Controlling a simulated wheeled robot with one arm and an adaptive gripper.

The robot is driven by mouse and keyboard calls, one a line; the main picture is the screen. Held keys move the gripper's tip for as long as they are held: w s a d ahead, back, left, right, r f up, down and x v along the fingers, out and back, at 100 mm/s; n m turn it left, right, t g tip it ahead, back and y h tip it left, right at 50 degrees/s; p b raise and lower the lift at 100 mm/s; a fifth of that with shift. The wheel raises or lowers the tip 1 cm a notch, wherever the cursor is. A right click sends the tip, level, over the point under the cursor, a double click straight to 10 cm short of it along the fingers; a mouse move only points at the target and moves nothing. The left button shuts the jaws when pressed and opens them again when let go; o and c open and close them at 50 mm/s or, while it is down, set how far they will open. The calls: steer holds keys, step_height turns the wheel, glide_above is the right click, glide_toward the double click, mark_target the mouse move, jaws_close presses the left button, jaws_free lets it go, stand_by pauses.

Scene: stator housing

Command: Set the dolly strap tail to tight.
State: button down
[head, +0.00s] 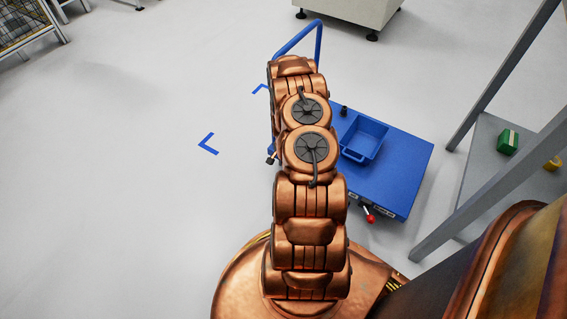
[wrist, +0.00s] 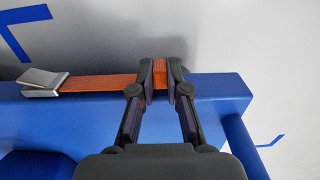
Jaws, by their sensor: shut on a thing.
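The strap tail (wrist: 100,83) is a flat orange band in the wrist view. It runs from a silver buckle (wrist: 44,83) on the left to my gripper (wrist: 160,80). My gripper's two dark fingers are shut on the strap near its right end, and a short piece of orange shows between them. The strap lies along the edge of the blue dolly (wrist: 85,115). In the head view the dolly (head: 405,165) stands beyond my copper-coloured arm, which hides the strap, the buckle and my gripper there.
A blue bin (head: 363,142) sits on the dolly deck, and a red knob (head: 370,218) sticks out at its near edge. A blue push handle (head: 300,38) rises at the far end. A grey-framed table (head: 490,150) stands on the right.

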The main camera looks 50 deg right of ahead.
steer(key=c, duration=1.2)
jaws_free()
steer(key=shift+w, duration=0.15)
steer(key=shift+o, duration=0.2)
step_height(320, 180, up, 12)
